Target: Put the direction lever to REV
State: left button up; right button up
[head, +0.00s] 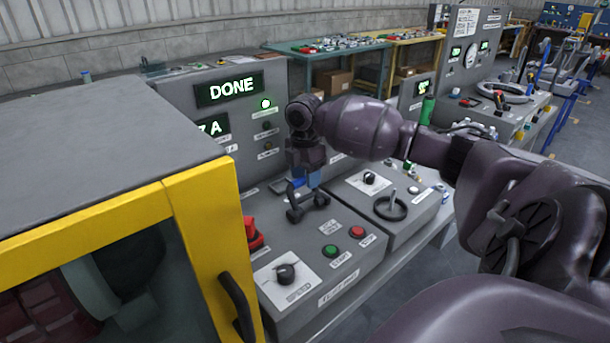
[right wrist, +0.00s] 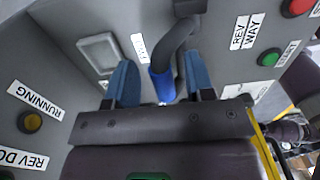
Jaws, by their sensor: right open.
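The lever (right wrist: 180,42) is a dark bent bar with a blue end, standing on the grey console; in the head view its dark lower part (head: 295,214) shows under my gripper. In the right wrist view, its blue end lies between my two blue fingers, with gaps visible on both sides. My right gripper (head: 307,178) is open around it, pointing down; its fingers also show in the right wrist view (right wrist: 160,84). A label reading REV WAY (right wrist: 247,30) is beside the lever. I cannot tell the lever's exact setting. My left gripper is not in view.
Green (head: 330,251) and red (head: 357,232) buttons, a black knob (head: 286,273) and a red switch (head: 252,234) share the console. A handwheel (head: 390,207) is to the right. The DONE display (head: 229,89) is lit. A yellow-framed cabinet (head: 205,245) stands close left.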

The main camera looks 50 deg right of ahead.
grip_shut()
jog(key=shift+r, duration=0.1)
